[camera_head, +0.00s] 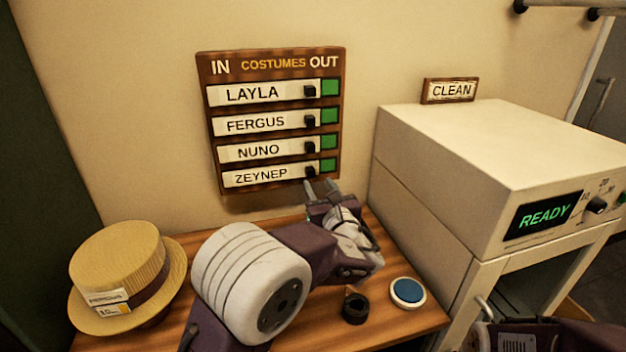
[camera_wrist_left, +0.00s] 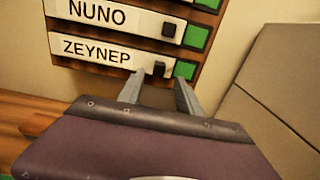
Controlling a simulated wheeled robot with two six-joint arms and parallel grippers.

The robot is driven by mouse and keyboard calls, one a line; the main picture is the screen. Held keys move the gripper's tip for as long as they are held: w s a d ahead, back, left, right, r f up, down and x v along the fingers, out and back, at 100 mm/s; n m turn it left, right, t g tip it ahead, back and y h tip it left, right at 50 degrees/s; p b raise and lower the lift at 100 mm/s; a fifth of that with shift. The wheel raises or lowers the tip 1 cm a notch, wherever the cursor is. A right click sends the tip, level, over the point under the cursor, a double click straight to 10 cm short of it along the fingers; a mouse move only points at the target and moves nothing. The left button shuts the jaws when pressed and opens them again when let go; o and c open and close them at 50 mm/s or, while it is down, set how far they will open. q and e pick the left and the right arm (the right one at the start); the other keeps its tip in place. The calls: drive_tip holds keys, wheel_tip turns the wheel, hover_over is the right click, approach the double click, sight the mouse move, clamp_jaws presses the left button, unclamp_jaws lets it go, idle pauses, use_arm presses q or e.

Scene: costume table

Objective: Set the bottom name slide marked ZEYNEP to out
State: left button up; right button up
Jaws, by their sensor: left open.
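The wall board (camera_head: 203,68) is headed IN, COSTUMES and OUT and holds name slides. The bottom slide, ZEYNEP (camera_head: 258,175), is at the IN side, with green showing at its right end. It also shows in the left wrist view (camera_wrist_left: 97,51), with its black knob (camera_wrist_left: 160,69). My left gripper (camera_head: 320,186) is open at the board's lower right edge. In the left wrist view its fingertips (camera_wrist_left: 158,81) lie either side of the knob, just below it; contact cannot be told. My right gripper's fingers are not seen.
LAYLA (camera_head: 252,93), FERGUS (camera_head: 256,124) and NUNO (camera_head: 258,152) slides sit above, each with green at right. A cream machine (camera_head: 470,150) reading READY stands right.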

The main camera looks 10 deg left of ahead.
sight(312, 174)
use_arm(q)
drive_tip(key=x, duration=0.6)
clamp_jaws()
idle(1.2)
